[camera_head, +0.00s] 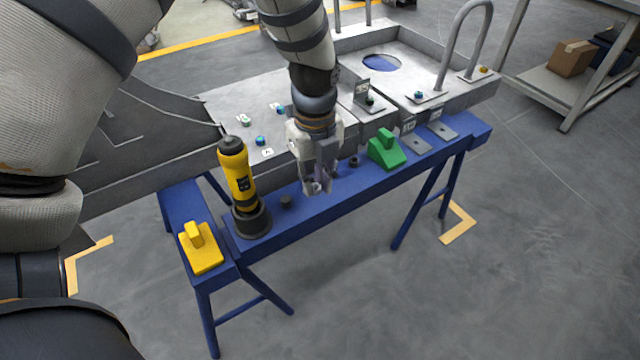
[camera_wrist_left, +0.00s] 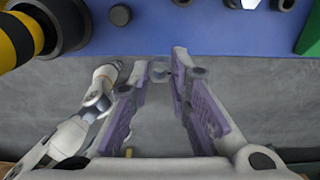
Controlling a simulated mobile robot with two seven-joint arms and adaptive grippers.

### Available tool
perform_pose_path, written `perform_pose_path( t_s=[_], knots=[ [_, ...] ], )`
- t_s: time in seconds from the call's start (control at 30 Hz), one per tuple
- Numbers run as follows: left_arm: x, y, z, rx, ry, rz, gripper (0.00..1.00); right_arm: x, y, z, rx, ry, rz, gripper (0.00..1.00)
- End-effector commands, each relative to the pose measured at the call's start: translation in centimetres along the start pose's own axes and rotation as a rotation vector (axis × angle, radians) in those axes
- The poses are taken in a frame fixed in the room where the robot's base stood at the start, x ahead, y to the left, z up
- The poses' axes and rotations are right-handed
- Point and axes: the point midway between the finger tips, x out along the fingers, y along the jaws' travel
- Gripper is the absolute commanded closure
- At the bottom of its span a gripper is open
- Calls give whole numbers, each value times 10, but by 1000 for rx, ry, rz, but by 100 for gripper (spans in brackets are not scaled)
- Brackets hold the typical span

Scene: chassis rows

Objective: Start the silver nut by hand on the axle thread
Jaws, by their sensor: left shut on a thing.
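My left gripper (camera_head: 318,188) hangs above the blue bench, between the yellow-and-black tool and the green block, with its fingers pointing down. In the left wrist view its fingertips (camera_wrist_left: 162,72) are close together around a small silver-grey piece (camera_wrist_left: 160,73), which looks like the silver nut. The fingers hide most of it in the head view. The grey chassis (camera_head: 225,105) lies behind the bench and carries several small blue and teal fittings, one of them a blue fitting (camera_head: 260,141). I cannot make out which part is the axle thread.
The blue bench (camera_head: 325,207) holds a yellow-and-black tool (camera_head: 238,178) in a dark holder, a yellow block (camera_head: 203,257), a green block (camera_head: 386,152) and small dark pieces (camera_head: 286,201). A metal hoop (camera_head: 464,35) rises from the chassis. Open floor (camera_head: 350,300) lies in front.

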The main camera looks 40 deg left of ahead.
Motion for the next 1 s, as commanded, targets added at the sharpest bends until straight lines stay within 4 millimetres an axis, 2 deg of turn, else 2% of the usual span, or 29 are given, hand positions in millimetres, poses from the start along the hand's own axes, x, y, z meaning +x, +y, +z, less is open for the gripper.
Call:
perform_pose_path(
  t_s=[0.03,0.1,0.23,0.4,0.53,0.67,0.77,1.0],
  knots=[
    [-30,7,-5,1,-8,-23,100,-15,0,-7,0,38,-2,43],
    [-48,23,-15,2,-8,-23,100,-24,-1,-12,1,65,-3,43],
    [-60,59,-35,2,-6,-19,100,-38,-1,-19,2,103,-5,43],
    [-70,87,-51,2,-5,-14,100,-48,-2,-24,2,132,-6,43],
    [-71,96,-56,1,-4,-10,100,-50,-2,-25,2,138,-7,43],
    [-71,96,-58,-41,-2,-7,100,-49,-2,-25,2,136,-7,43],
    [-74,91,-64,-216,0,-10,100,-49,-2,-24,2,135,-7,43],
    [-89,73,-92,-969,8,-11,100,-49,-2,-24,2,135,-6,43]
  ],
)
